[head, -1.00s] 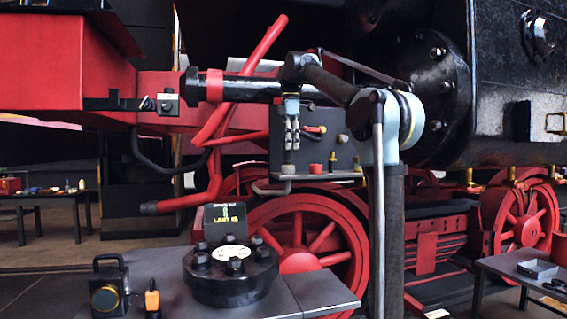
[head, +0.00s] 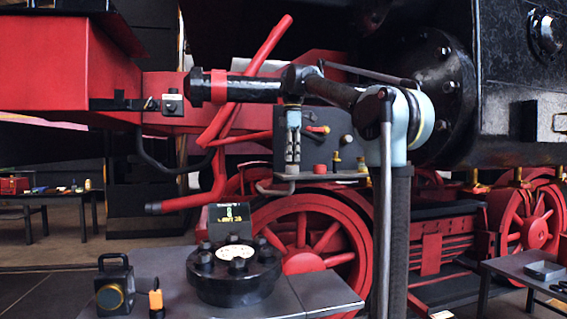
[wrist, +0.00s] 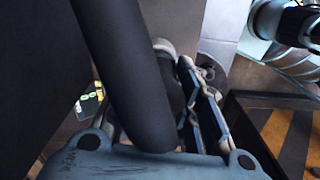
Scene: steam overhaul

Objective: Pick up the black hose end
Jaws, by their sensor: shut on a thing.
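My gripper (head: 293,158) points down in front of a grey panel in the head view, with its linked fingers close together. In the wrist view a thick, smooth black cylinder, which I take to be the black hose end (wrist: 125,75), runs from the top edge down to the palm. It lies across the space between my gripper's fingers (wrist: 172,80) and hides much of the left finger. The right finger shows beside it. My gripper is shut on it. In the head view I cannot clearly make out the held part.
A black tube with a red collar (head: 240,88) runs level left of my wrist. The grey panel (head: 345,157) carries red and brass fittings. Below stand a black bolted flange (head: 235,283), a label block (head: 230,220) and a lantern (head: 115,285) on a grey bench. Red wheels stand behind.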

